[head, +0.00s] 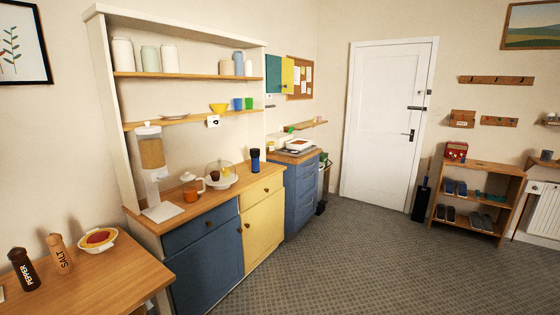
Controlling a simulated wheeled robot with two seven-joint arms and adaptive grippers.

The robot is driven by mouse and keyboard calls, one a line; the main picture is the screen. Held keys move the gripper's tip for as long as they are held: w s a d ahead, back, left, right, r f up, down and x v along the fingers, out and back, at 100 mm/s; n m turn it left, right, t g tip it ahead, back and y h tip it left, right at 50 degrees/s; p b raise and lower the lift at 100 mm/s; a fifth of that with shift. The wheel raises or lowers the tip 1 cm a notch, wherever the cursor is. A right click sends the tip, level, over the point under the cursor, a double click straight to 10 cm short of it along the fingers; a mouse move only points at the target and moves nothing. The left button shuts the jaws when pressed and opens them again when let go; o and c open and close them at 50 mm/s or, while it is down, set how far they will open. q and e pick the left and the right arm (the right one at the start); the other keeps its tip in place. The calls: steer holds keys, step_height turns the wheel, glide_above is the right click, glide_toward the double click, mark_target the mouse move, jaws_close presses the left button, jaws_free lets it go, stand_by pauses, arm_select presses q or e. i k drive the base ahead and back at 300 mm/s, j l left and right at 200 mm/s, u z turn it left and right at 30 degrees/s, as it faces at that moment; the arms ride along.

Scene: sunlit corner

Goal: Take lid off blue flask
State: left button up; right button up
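A blue flask (255,163) with a dark top stands upright on the wooden counter, near its far right end. The dark top appears to be its lid, and it sits on the flask. Neither of my grippers is in the head view, and nothing touches the flask.
A shelf (190,120) with cups runs above. A wooden table (85,275) is at front left. The carpeted floor (340,245) is clear.

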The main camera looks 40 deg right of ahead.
mark_target(254, 166)
steer(key=z, duration=1.15)
steer(key=i+l, duration=0.2)
steer(key=i, duration=0.35)
steer(key=i+l+u, duration=0.15)
steer(key=i, duration=0.4)
steer(key=i+l, duration=0.3)
steer(key=i, duration=0.25)
steer(key=i+l+u, duration=0.1)
steer(key=i+l, duration=0.15)
steer(key=i, duration=0.3)
steer(key=i+l+u, duration=0.1)
steer(key=i+l, duration=0.2)
steer(key=i, duration=0.2)
steer(key=i+l, duration=0.35)
steer(key=i, duration=0.15)
steer(key=i+j+u, duration=0.05)
